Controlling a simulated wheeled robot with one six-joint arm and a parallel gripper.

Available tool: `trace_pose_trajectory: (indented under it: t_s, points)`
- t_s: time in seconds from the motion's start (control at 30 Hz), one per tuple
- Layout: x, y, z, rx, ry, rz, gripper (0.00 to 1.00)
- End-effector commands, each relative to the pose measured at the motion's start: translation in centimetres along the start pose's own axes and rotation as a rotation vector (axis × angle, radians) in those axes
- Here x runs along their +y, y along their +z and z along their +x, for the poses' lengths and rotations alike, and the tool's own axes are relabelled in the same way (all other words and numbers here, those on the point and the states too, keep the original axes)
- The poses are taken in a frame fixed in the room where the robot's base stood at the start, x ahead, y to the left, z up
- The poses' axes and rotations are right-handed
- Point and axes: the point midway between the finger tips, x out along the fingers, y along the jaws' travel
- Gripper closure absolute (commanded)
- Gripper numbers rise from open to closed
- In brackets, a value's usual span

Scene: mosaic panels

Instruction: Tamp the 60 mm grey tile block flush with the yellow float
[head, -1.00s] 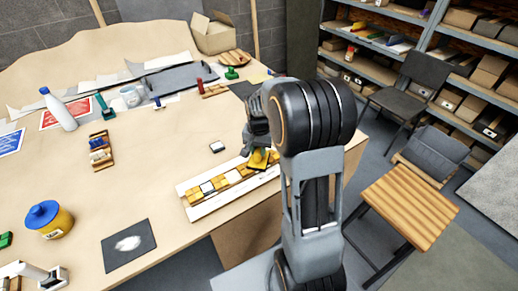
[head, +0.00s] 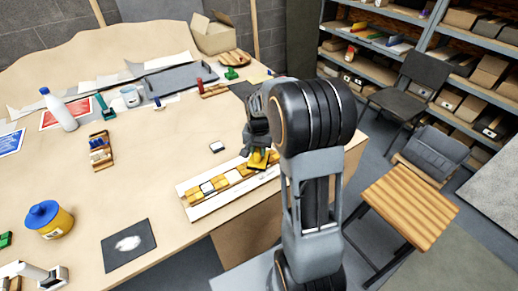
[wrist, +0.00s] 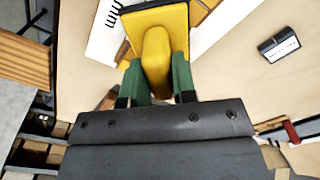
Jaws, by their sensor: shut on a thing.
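My gripper (wrist: 157,82) is shut on the handle of the yellow float (wrist: 155,40), with a green-sided finger on each side. In the head view the float (head: 259,159) is at the right part of the mosaic panel (head: 190,195), below my gripper (head: 257,147). The panel is a white-edged strip with a row of yellow, brown and pale tiles. I cannot tell whether the float touches the tiles. I cannot pick out the 60 mm grey tile block; the float and my arm hide part of the row.
A small dark-edged block with a white label (head: 217,147) lies behind the panel. A dark mat with white powder (head: 128,243) and a blue-lidded yellow jar (head: 49,220) stand to the left. The bench around the panel's left end is clear.

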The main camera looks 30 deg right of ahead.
Motion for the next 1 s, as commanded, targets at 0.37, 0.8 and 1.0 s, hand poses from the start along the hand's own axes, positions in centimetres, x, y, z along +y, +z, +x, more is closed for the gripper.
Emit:
trace_pose_trajectory:
  t_s: [0.37, 0.8, 1.0]
  points:
    - [0.1, 0.2, -1.7, -0.007, 0.003, 0.000, 0.94]
    - [0.0, 0.1, -5.6, -0.004, 0.002, 0.000, 0.94]
    - [0.0, 0.0, -6.9, -0.003, 0.001, 0.000, 0.94]
